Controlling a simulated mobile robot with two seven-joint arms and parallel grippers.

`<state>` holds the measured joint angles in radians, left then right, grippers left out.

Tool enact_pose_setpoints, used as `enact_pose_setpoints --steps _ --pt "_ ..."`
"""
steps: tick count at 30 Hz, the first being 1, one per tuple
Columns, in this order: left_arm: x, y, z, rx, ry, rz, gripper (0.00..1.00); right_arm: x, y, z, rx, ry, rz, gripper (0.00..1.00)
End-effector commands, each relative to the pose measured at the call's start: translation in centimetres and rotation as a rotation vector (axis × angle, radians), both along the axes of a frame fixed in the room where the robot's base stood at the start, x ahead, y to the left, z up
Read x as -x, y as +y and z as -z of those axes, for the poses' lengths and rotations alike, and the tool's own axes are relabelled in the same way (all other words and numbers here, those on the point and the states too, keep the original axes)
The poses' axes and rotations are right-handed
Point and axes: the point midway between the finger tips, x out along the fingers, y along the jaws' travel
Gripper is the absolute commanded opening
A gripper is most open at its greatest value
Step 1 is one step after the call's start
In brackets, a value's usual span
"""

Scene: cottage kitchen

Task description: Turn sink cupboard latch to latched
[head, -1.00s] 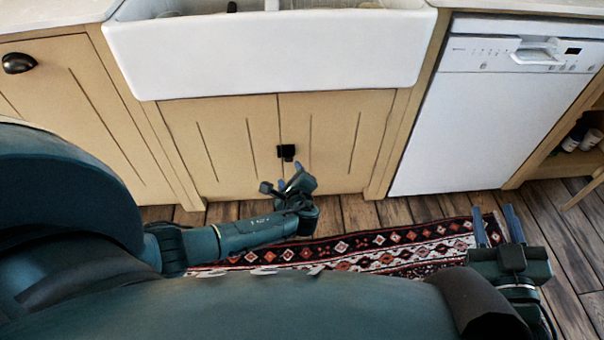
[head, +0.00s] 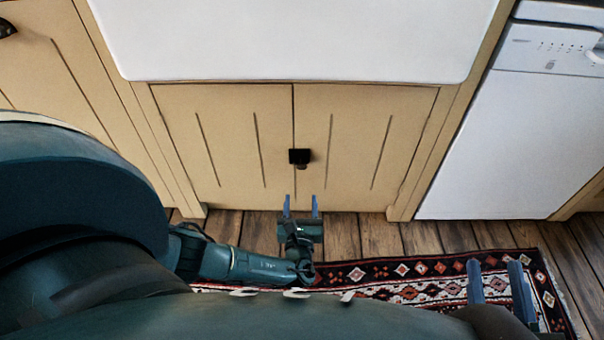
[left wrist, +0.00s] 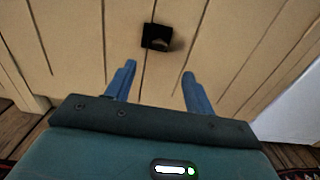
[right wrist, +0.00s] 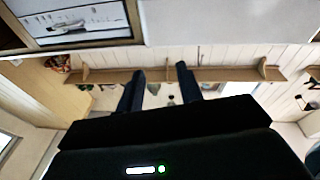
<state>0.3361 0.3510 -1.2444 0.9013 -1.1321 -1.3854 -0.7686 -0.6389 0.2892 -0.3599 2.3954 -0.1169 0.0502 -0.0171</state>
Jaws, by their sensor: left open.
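The sink cupboard latch (head: 300,157) is a small black piece at the seam between the two tan cupboard doors (head: 232,135) under the white sink. It also shows in the left wrist view (left wrist: 157,37), just beyond the fingers. Whether it is turned to latched I cannot tell. My left gripper (head: 301,204) is open and empty, below the latch in the picture, its blue fingers pointing toward the doors and apart from the latch. My right gripper (head: 496,280) is at the lower right, away from the cupboard, with its two fingers apart and nothing between them.
The white sink (head: 300,40) hangs over the doors. A white dishwasher (head: 515,130) stands to the right. A patterned red rug (head: 410,285) lies on the wooden floor (head: 345,235). A drawer with a dark handle (head: 6,28) is at the left.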

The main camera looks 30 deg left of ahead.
Motion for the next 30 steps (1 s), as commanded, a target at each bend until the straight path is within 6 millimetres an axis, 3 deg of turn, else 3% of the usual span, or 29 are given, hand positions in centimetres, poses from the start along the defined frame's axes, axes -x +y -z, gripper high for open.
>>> enact_pose_setpoints --steps 9,15,21,30 --pt "-5.8 3.6 0.3 -0.001 -0.003 -0.003 0.54 -0.1 0.4 0.5 -0.064 -0.006 -0.028 0.36" --pt "-8.4 5.2 0.3 0.002 -0.001 -0.002 0.54 -0.2 0.6 0.2 -0.087 -0.033 -0.044 0.36" --pt "-9.4 5.9 0.1 0.003 0.001 -0.002 0.54 -0.5 0.5 -0.9 -0.086 -0.089 -0.05 0.36" --pt "-9.5 5.9 0.0 0.003 0.002 -0.002 0.51 -0.5 0.5 -1.1 -0.084 -0.096 -0.05 0.36"
